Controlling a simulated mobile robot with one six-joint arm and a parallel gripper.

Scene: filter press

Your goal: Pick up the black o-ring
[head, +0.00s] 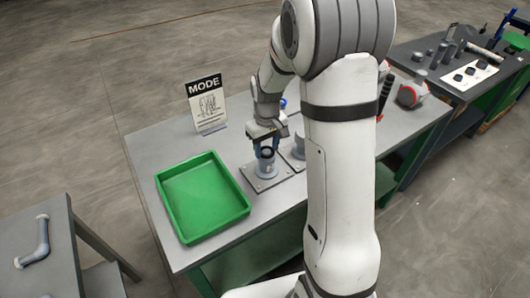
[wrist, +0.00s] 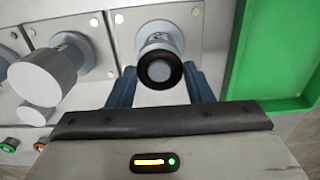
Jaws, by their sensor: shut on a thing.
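The black o-ring (wrist: 160,84) shows in the wrist view at the near end of a grey cylindrical post (wrist: 158,36), with a grey disc inside the ring. In the head view the ring (head: 267,152) is a dark band at the top of the post (head: 267,168). My gripper (wrist: 161,76) has its blue fingers on either side of the ring and is shut on it. In the head view my gripper (head: 267,147) points down over the post. I cannot tell whether the ring is still around the post or just above it.
A green tray (head: 166,200) lies left of the post's metal plate (head: 256,184). A MODE sign (head: 206,105) stands behind. Another grey fitting (head: 298,150) is close on the right, partly behind my arm. A second bench (head: 425,72) with several parts stands at right.

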